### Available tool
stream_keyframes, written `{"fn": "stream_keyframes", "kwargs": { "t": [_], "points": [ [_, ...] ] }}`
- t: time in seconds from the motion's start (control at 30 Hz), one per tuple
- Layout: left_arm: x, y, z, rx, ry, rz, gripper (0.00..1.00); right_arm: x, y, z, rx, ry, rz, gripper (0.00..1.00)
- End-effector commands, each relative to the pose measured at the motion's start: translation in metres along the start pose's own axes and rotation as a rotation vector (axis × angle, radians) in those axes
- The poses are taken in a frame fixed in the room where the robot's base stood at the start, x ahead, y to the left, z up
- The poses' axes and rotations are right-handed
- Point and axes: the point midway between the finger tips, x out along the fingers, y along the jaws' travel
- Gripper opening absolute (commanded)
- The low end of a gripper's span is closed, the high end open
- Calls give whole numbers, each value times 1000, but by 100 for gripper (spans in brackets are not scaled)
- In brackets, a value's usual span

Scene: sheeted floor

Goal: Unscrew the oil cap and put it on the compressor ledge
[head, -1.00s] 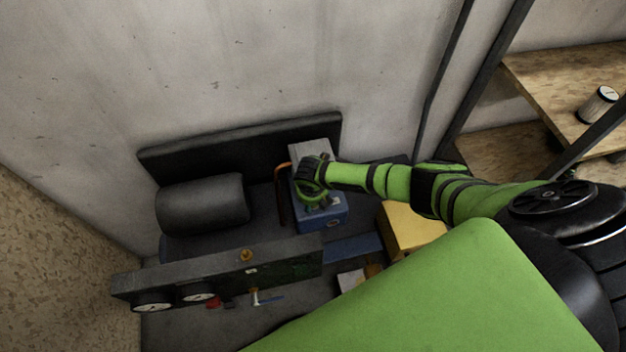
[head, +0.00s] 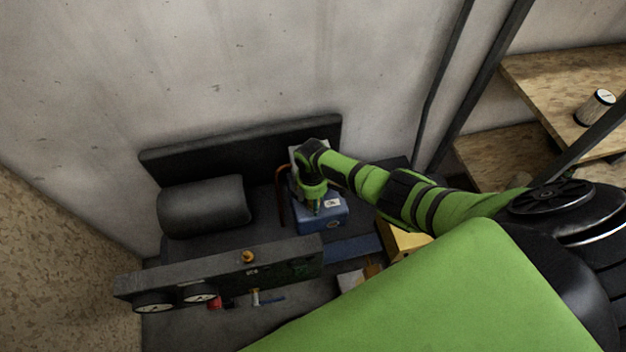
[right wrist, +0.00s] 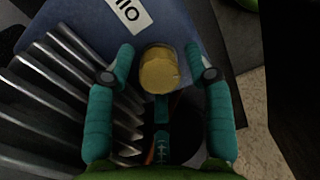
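The yellow round oil cap (right wrist: 159,72) sits on the blue compressor block (head: 322,222), beside a white label with dark letters, in the right wrist view. My right gripper (right wrist: 161,60) is open, with one teal finger on each side of the cap; a gap shows on both sides. In the head view my right gripper (head: 315,205) points down over the blue block and hides the cap. A flat blue strip (head: 352,248) lies in front of the block; I cannot tell whether it is the ledge. My left gripper is not in view.
A copper-coloured pipe (head: 281,195) stands just left of the block. A grey panel (head: 220,268) with gauges and a dark cylinder (head: 204,205) are further left. A yellow box (head: 402,242) is to the right. Metal fins (right wrist: 70,80) lie close to the left finger.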

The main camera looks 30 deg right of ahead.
Motion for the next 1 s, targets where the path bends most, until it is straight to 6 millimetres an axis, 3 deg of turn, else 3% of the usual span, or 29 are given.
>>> {"fn": "stream_keyframes", "kwargs": {
  "t": [0.03, 0.1, 0.2, 0.23, 0.3, 0.47, 0.57, 1.0],
  "points": [
    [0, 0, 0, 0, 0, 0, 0, 0, 0, 0, -1, 0, 1, 30],
    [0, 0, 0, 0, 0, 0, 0, 0, 0, 0, -2, -1, 1, 2],
    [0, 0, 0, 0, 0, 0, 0, 0, 0, 0, -3, -1, 2, 1],
    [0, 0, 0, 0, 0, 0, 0, 0, 1, 0, -3, 0, 2, 27],
    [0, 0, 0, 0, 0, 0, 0, 0, 1, 0, -4, 0, 2, 0],
    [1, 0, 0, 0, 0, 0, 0, 0, 1, 0, -42, -6, 8, 0],
    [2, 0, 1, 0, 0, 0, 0, 0, 2, 0, -197, -29, 23, 0],
    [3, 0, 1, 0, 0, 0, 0, -2, 3, 1, -1148, -172, 113, 0]
  ]
}}
